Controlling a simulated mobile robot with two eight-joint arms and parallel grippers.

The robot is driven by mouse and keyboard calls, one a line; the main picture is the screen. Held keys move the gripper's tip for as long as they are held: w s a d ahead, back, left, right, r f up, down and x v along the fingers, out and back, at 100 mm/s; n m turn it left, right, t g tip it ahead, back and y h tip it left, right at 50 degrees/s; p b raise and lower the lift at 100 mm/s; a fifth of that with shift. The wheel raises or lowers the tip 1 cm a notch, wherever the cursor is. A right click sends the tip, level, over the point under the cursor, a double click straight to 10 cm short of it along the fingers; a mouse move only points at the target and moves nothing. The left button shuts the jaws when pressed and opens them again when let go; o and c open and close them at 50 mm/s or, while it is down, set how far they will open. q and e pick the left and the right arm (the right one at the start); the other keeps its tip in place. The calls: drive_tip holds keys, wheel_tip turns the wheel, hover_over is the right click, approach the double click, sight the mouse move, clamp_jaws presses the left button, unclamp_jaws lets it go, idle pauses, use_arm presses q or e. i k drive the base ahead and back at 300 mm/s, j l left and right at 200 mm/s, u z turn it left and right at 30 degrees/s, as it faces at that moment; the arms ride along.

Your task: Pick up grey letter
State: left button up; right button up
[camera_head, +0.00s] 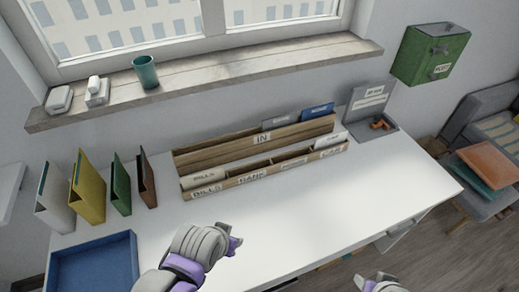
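A grey letter (280,121) stands in the back "IN" row of the wooden letter sorter (190,161), left of a blue letter (317,112). Its lower part is hidden by the sorter. Two pale letters stand in the front row, one at the left "BILLS" end (207,177) and one at the right end (331,140). My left gripper (234,245) is above the desk, in front of the sorter and well apart from the grey letter. My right gripper (376,281) is at the bottom edge, partly cut off. I cannot tell how far either is open.
Several coloured binders (88,192) stand at the left of the white desk (310,215), behind a blue tray (95,268). A grey stand (370,106) with an orange item is at the back right. The desk's middle and right are clear.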

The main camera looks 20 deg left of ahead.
sight(281, 121)
drive_tip(key=i+l, duration=0.25)
drive_tip(key=l, duration=0.15)
drive_tip(key=i+l, duration=0.2)
drive_tip(key=l, duration=0.25)
drive_tip(key=i+l, duration=0.25)
drive_tip(key=l, duration=0.15)
